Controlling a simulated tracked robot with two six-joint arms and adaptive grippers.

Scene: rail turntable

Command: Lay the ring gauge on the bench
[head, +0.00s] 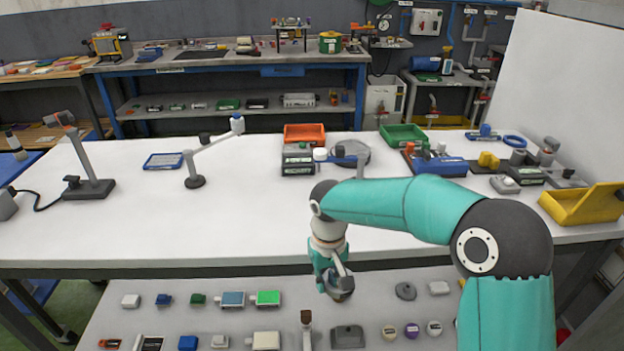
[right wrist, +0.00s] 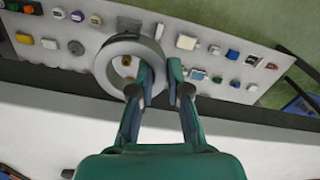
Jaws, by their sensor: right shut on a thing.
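My right gripper (head: 334,276) hangs in front of the white bench (head: 250,225), over the lower shelf at the bench's front side. In the right wrist view my right gripper (right wrist: 160,72) is shut on the ring gauge (right wrist: 140,42), a thick grey ring with a round hole. Its wall is between the fingertips and most of the ring sticks out to the left. In the head view the ring gauge (head: 342,296) is a small grey piece at the fingertips, partly hidden by them. My left gripper is out of the picture.
The lower shelf (head: 190,322) carries several small blocks and parts. The bench's left and middle front is clear. A jointed stand (head: 195,182), an orange bin (head: 304,134), a grey disc (head: 352,150) and a yellow tray (head: 583,205) stand on the bench.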

